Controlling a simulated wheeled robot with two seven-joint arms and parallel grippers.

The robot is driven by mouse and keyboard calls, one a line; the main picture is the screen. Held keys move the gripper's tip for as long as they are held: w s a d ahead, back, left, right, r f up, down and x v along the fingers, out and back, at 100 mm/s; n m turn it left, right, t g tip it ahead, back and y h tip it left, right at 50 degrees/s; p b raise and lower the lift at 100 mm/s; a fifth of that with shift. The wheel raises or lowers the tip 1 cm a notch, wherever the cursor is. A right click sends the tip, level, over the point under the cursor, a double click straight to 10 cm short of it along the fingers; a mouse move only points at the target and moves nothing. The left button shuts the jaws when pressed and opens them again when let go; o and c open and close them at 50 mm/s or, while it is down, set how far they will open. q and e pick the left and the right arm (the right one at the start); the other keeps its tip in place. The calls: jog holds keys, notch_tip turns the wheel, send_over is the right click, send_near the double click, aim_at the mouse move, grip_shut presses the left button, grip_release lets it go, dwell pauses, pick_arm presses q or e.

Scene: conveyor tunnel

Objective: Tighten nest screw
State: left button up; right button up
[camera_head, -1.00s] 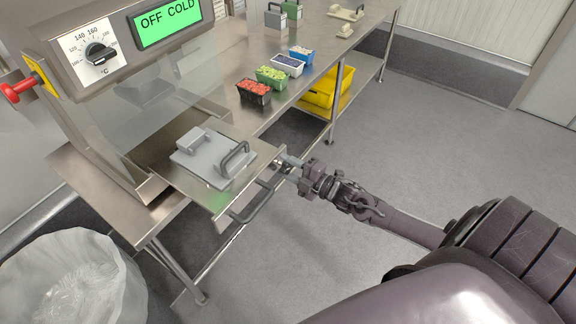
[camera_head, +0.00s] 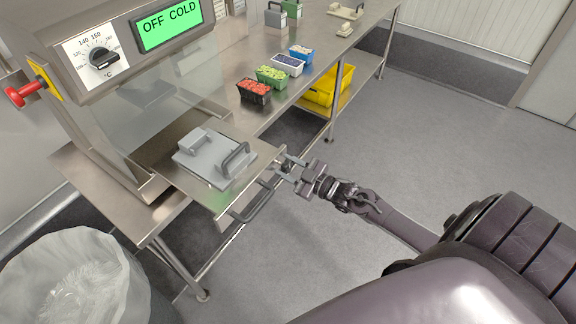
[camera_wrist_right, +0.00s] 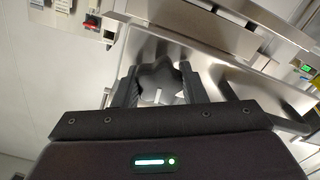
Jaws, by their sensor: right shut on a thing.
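The nest screw (camera_wrist_right: 158,82) is a dark, star-shaped knob at the drawer's front right corner. In the right wrist view it sits between the two fingers of my right gripper (camera_wrist_right: 160,88), which is shut on it. A small white mark shows on the knob. In the head view my right gripper (camera_head: 287,169) reaches in from the right to the drawer's corner, and the knob (camera_head: 286,165) is partly hidden by the fingers. The grey nest plate (camera_head: 212,158) with a dark handle lies on the pulled-out steel drawer (camera_head: 232,196). My left gripper is not in view.
The drawer's front handle (camera_head: 252,204) sticks out just left of my right gripper. The sealer's panel (camera_head: 150,35) reads OFF COLD. Punnets of fruit (camera_head: 254,90) stand on the steel table, a yellow crate (camera_head: 328,88) below. A lined bin (camera_head: 75,280) stands front left. The right floor is clear.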

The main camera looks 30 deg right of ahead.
jog(key=shift+m, duration=0.6)
jog(key=shift+f, duration=0.1)
jog(key=o, duration=1)
jog(key=v, duration=0.7)
jog(key=shift+s+d+b, duration=0.15)
jog(key=shift+s+b, duration=0.2)
jog(key=shift+b, duration=0.1)
